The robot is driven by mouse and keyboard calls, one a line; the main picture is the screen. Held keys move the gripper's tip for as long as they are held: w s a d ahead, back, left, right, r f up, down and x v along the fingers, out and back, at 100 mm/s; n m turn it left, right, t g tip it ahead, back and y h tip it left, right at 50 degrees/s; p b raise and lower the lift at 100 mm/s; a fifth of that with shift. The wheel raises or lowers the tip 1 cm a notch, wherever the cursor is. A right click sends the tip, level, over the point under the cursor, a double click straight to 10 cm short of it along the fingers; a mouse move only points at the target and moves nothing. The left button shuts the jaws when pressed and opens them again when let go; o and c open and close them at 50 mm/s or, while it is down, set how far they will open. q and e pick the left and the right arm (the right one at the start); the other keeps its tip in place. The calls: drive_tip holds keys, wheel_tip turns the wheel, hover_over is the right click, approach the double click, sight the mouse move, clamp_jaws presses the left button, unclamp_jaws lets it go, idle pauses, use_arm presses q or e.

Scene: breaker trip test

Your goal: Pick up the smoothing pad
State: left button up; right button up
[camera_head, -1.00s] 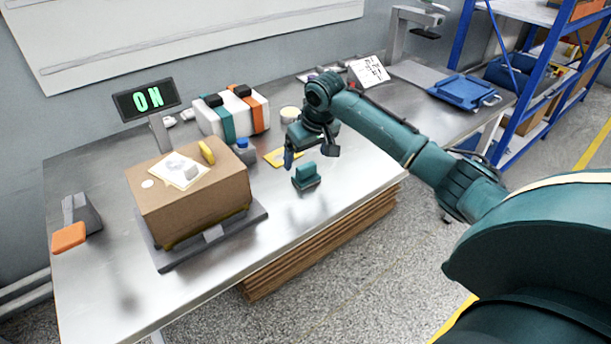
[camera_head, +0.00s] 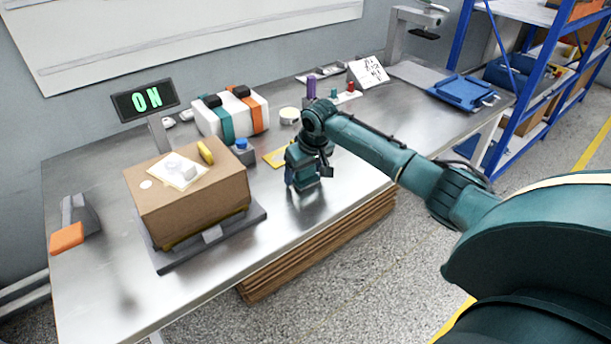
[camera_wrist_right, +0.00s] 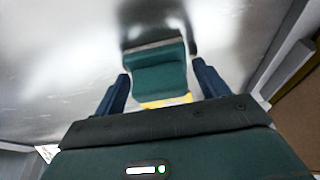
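The smoothing pad is a teal block with an upright grip, standing on the metal table. In the right wrist view the pad (camera_wrist_right: 160,72) sits between my right gripper's dark blue fingers (camera_wrist_right: 161,88), with a narrow gap showing at the sides. In the head view my right gripper (camera_head: 307,180) is low over the pad, pointing down, and covers most of it. The fingers are apart, one on each side of the pad. My left gripper is not in view.
Left of the gripper a cardboard box (camera_head: 195,205) stands on a dark scale platform (camera_head: 215,238). A yellow card (camera_head: 276,157) and a blue-topped container (camera_head: 241,150) lie behind. The table (camera_head: 285,240) is clear in front.

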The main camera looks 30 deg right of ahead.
drive_tip(key=c, duration=0.8)
drive_tip(key=shift+r, duration=0.1)
wheel_tip(320, 180, up, 10)
drive_tip(key=shift+f, duration=0.1)
